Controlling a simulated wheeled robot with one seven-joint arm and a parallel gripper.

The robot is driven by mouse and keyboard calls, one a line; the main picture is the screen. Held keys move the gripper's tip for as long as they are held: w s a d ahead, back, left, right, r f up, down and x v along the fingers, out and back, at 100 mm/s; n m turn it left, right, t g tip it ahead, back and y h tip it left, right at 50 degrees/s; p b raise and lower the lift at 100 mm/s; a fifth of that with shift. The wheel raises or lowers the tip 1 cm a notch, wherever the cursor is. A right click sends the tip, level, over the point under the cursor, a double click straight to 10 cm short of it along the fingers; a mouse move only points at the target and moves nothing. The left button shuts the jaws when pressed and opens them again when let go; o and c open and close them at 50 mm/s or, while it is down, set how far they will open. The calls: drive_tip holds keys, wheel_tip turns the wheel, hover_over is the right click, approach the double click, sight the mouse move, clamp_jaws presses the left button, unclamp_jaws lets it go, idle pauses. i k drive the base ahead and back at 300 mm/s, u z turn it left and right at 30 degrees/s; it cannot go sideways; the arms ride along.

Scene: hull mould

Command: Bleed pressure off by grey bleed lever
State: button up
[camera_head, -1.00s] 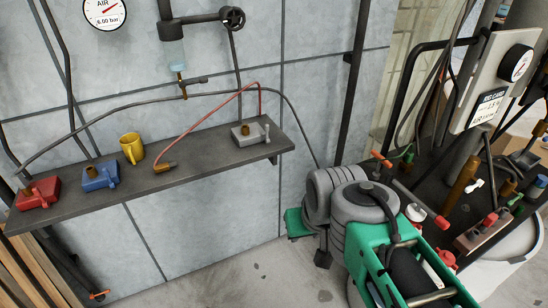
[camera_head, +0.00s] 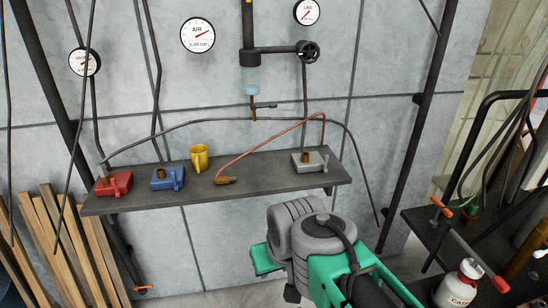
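A grey valve block (camera_head: 302,163) with a brass port sits at the right end of the wall shelf. Its short grey lever (camera_head: 324,161) stands upright at the block's right side. A red block (camera_head: 112,184) and a blue block (camera_head: 168,178), each with a lever of its own colour, sit at the shelf's left. A dark small lever (camera_head: 265,106) also sticks out below the clear filter bowl (camera_head: 250,80). My green and grey arm is at the bottom, apart from the shelf in the picture. My gripper's fingers cannot be seen.
The shelf (camera_head: 245,190) also holds a yellow mug (camera_head: 199,158) and a brass hose end (camera_head: 225,181) on a red hose. The air gauge (camera_head: 197,35) hangs above. Wooden planks (camera_head: 70,245) lean at left; a dark bench (camera_head: 425,225) stands at right.

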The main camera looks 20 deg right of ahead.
sight(324, 170)
drive_tip(key=u, duration=0.25)
drive_tip(key=i, duration=1.15)
drive_tip(key=z, duration=0.6)
